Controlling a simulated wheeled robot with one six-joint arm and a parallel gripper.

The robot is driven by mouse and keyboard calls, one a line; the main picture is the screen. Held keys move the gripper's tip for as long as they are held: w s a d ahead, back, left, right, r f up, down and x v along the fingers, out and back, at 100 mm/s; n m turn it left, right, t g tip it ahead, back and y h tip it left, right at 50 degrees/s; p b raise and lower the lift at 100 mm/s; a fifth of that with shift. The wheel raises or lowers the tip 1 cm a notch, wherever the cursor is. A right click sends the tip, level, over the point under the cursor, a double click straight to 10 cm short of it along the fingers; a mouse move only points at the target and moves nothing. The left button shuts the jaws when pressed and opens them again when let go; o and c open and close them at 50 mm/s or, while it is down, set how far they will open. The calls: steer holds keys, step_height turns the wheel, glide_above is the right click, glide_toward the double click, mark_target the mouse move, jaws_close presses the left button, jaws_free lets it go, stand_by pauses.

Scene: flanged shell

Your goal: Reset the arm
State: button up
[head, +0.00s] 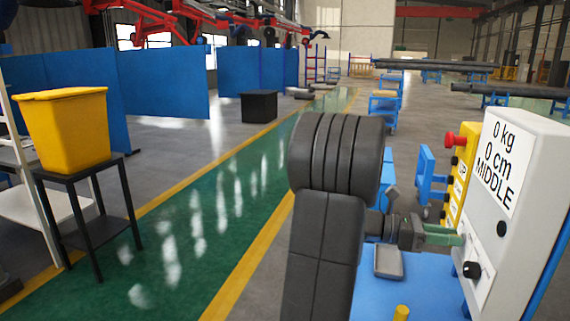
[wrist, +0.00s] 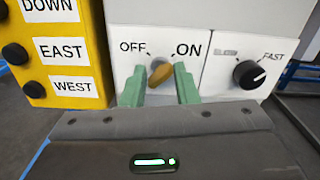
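My gripper (head: 458,236) reaches the front of a white control box (head: 530,165) at the right of the head view. In the wrist view its two green fingers (wrist: 160,88) are apart, one on each side of an orange knob (wrist: 159,73). Narrow gaps seem to show between the knob and the fingers. The knob is tilted, its upper end leaning right towards the ON label; OFF is on the left. In the head view the knob is hidden. My dark arm fills the middle of the head view.
A black speed dial (wrist: 249,74) sits right of the knob. A yellow button panel (wrist: 55,50) stands to the left, with a red button (head: 455,141) on top. A yellow bin (head: 65,130) stands on a black stand at the left. The green floor lane (head: 190,220) is clear.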

steer(key=shift+n+p, duration=2)
steer(key=shift+n, duration=1.6)
